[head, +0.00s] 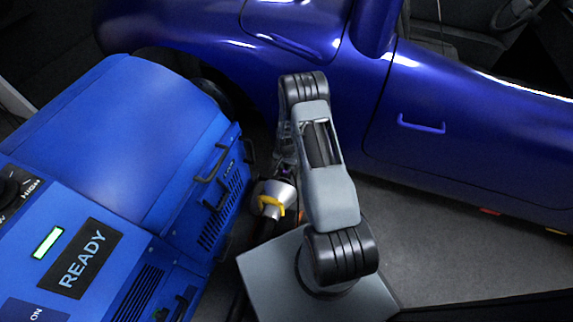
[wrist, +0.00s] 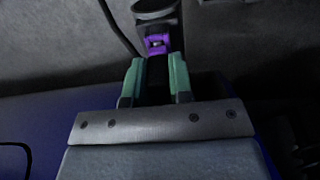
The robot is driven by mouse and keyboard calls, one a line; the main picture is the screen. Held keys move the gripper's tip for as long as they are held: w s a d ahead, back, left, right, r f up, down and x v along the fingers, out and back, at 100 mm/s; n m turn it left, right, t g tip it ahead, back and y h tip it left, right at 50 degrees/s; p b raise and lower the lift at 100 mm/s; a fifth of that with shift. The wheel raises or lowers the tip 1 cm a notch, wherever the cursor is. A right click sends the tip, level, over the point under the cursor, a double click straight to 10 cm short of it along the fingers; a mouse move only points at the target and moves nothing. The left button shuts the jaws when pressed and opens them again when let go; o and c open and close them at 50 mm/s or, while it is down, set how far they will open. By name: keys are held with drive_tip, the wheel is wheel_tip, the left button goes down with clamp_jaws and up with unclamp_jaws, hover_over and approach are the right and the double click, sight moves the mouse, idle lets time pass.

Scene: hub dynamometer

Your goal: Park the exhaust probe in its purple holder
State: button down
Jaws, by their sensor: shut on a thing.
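In the wrist view my gripper (wrist: 157,62) has two green fingers closed on a black piece, which I take to be the exhaust probe (wrist: 157,78). Most of the probe is hidden by the fingers and the gripper body. Right beyond the fingertips is a purple part, apparently the holder (wrist: 157,41), in line with the probe. A dark round cup-like end (wrist: 154,9) lies just past it. I cannot tell whether the probe touches the purple part. In the head view a small purple patch (head: 286,169) shows beside my arm, which hides the gripper.
A blue dynamometer cabinet (head: 140,150) with black handles and a READY display stands on the left. A dark blue car (head: 450,125) fills the back and right. A silver part with a yellow handle (head: 271,205) sits between cabinet and arm. Grey floor (head: 440,235) is open at right.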

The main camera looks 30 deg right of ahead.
drive_tip(key=shift+r+p, duration=0.45)
drive_tip(key=shift+r, duration=0.3)
idle(0.4)
drive_tip(key=shift+r+p, duration=1.35)
drive_tip(key=shift+r, duration=0.7)
drive_tip(key=shift+r, duration=0.1)
idle(0.5)
